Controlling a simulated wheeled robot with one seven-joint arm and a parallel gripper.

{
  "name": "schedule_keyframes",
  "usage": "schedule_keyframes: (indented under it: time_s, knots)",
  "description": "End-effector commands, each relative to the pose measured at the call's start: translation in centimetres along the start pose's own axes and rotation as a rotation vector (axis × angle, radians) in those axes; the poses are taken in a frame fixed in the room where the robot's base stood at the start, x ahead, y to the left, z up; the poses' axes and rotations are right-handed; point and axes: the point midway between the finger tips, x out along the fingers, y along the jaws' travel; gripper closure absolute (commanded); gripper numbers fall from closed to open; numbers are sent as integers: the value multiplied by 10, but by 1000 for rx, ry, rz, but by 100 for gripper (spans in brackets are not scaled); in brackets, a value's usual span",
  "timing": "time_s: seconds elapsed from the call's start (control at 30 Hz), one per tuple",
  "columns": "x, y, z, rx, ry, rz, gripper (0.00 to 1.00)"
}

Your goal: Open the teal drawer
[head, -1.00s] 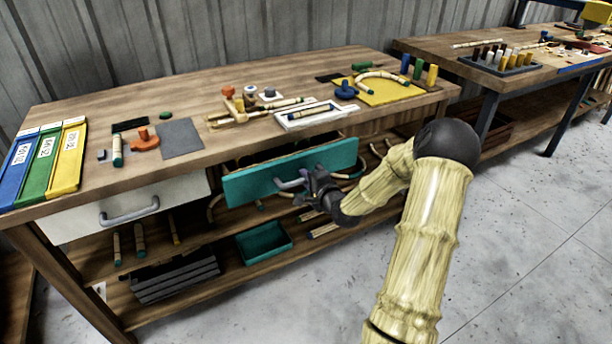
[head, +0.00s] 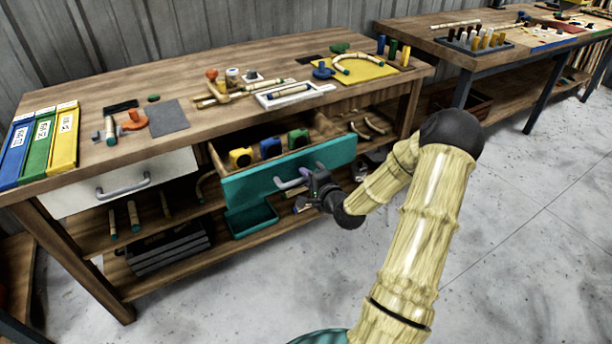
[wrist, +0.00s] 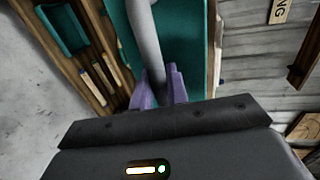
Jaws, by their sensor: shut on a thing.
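The teal drawer (head: 262,184) stands well out from the workbench in the head view. Inside it I see a yellow, a blue and a green object in a row, each with a dark round centre. Its grey bar handle (head: 290,183) is on the front panel. My gripper (head: 312,181) is at the right part of this handle. In the wrist view the purple fingertips (wrist: 159,90) are shut around the grey handle (wrist: 146,45), in front of the teal panel (wrist: 182,50). The far finger contact is partly hidden.
A white drawer (head: 122,182) to the left is shut. A teal tray (head: 250,221) sits on the lower shelf below the open drawer. The bench top (head: 215,125) holds tools and rattan pieces. Grey floor (head: 510,230) is clear at the right.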

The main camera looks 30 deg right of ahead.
Motion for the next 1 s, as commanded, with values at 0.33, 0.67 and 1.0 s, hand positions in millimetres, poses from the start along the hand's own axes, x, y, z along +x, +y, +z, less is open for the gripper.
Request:
schedule_keyframes:
  time_s: [0.33,0.67,1.0]
  knots:
    - [0,0,-1,0,2,1,65]
    - [-3,0,0,0,0,1,65]
    - [-54,0,-4,2,9,2,65]
